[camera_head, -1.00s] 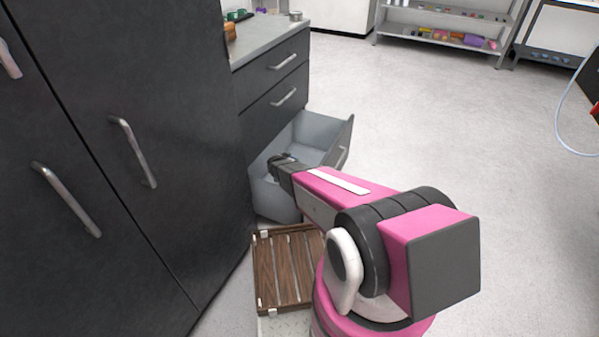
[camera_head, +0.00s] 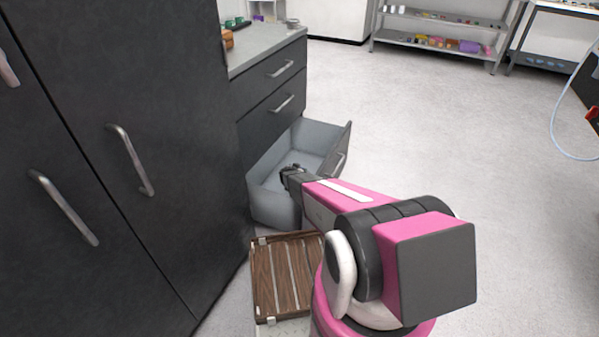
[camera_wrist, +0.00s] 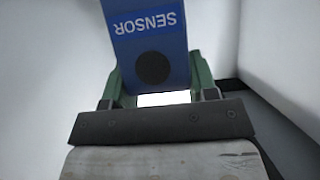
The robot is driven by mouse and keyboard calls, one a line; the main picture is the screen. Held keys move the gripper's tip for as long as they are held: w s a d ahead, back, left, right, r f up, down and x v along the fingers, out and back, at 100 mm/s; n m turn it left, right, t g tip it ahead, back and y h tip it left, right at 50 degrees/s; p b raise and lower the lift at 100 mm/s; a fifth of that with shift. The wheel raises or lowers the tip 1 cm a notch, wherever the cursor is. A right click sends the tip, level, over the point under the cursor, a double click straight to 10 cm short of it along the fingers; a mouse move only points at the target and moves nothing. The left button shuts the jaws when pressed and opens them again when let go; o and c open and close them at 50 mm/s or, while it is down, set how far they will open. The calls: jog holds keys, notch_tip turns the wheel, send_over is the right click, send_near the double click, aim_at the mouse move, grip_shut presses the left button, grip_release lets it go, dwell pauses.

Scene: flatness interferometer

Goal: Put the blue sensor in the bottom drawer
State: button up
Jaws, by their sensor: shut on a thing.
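The blue sensor (camera_wrist: 148,45) is a blue block with a dark round spot and the word SENSOR upside down in the wrist view. My gripper (camera_wrist: 152,85) is shut on it, with a green finger at each side. In the head view my gripper (camera_head: 290,174) is at the open bottom drawer (camera_head: 317,136), over its near side. The sensor cannot be made out in the head view. The pale drawer walls surround the sensor in the wrist view. Whether it touches the drawer floor I cannot tell.
The two drawers above (camera_head: 272,100) are shut. A dark cabinet (camera_head: 110,150) stands close on the left. A slatted wooden crate (camera_head: 283,275) sits on the floor below the drawer. A shelf rack (camera_head: 440,35) stands at the back.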

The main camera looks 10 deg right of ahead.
jog(key=shift+f, duration=0.75)
jog(key=o, duration=1)
jog(key=shift+o, duration=0.2)
jog(key=shift+r, duration=0.1)
jog(key=shift+r, duration=0.6)
jog(key=v, duration=0.7)
jog(key=shift+s+a, duration=0.15)
jog(key=shift+s, duration=0.05)
jog(key=shift+r, duration=0.1)
